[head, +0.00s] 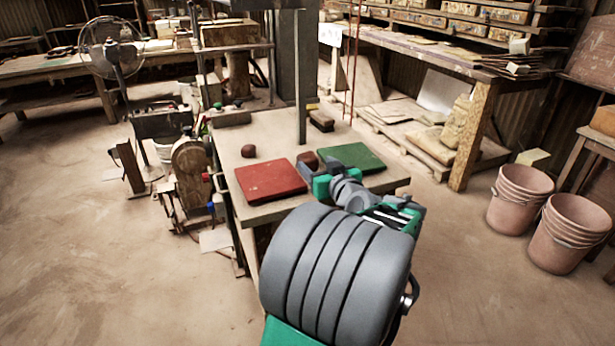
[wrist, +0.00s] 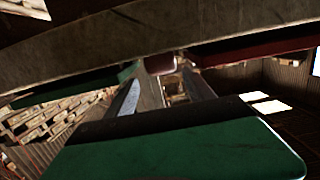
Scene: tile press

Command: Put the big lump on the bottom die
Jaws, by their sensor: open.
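A reddish-brown lump (head: 308,160) lies on the table between the red mat and the green mat, partly hidden by my gripper; it looks the larger of two. A smaller dark-brown lump (head: 249,151) lies behind the red mat. My gripper (head: 319,173) is open, low over the table right at the larger lump. In the wrist view the larger lump (wrist: 160,64) shows at the far end of the two spread fingers; I cannot tell whether they touch it. I cannot clearly make out the bottom die.
The red mat (head: 271,181) lies left of my gripper and the green mat (head: 352,158) right of it. An upright post (head: 300,85) and stacked brown blocks (head: 321,121) stand at the table's back. Stacked buckets (head: 520,198) stand on the floor at right.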

